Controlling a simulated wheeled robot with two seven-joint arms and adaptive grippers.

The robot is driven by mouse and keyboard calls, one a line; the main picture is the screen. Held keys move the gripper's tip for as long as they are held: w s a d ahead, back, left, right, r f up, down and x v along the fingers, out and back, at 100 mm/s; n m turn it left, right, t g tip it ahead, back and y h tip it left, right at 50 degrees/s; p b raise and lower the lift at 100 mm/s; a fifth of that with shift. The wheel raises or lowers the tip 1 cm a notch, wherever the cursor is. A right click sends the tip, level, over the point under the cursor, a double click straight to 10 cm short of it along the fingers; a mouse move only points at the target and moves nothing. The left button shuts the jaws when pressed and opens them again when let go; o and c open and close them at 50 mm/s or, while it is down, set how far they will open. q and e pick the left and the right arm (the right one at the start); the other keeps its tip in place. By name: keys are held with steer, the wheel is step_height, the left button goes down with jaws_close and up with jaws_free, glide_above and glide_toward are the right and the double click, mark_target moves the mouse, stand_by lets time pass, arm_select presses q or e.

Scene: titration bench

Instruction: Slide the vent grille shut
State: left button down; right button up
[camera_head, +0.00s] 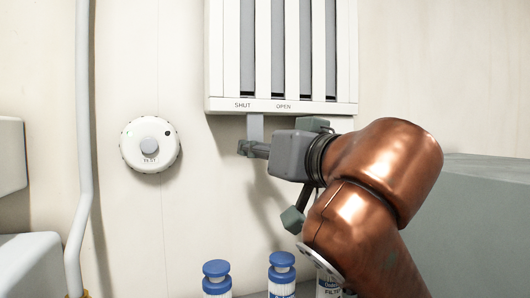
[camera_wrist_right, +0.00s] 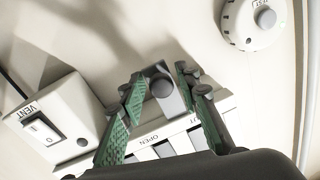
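The white vent grille (camera_head: 230,60) is on the wall at the top of the head view, with grey slots between its white slats. Its grey slider tab (camera_head: 255,127) hangs below the lower edge, between the SHUT and OPEN labels and nearer SHUT. My right gripper (camera_head: 254,149) is at the tab's lower end. In the right wrist view its green-padded fingers (camera_wrist_right: 160,92) are apart, with the tab's round knob (camera_wrist_right: 162,88) between them; contact cannot be told. The grille (camera_wrist_right: 170,145) shows behind the fingers there. My left gripper is not in view.
A round white TEST dial (camera_head: 150,145) is on the wall left of the grille. A pipe (camera_head: 84,150) runs down farther left. Blue-capped bottles (camera_head: 217,280) stand below. A VENT switch box (camera_wrist_right: 50,125) shows in the wrist view. The wall between dial and tab is clear.

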steer(key=shift+o, duration=0.9)
steer(key=shift+s+a+r, duration=0.1)
steer(key=shift+s+a, duration=0.2)
steer(key=shift+s, duration=0.1)
steer(key=shift+w+d, duration=0.1)
steer(key=shift+d, duration=0.05)
steer(key=v, duration=1.2)
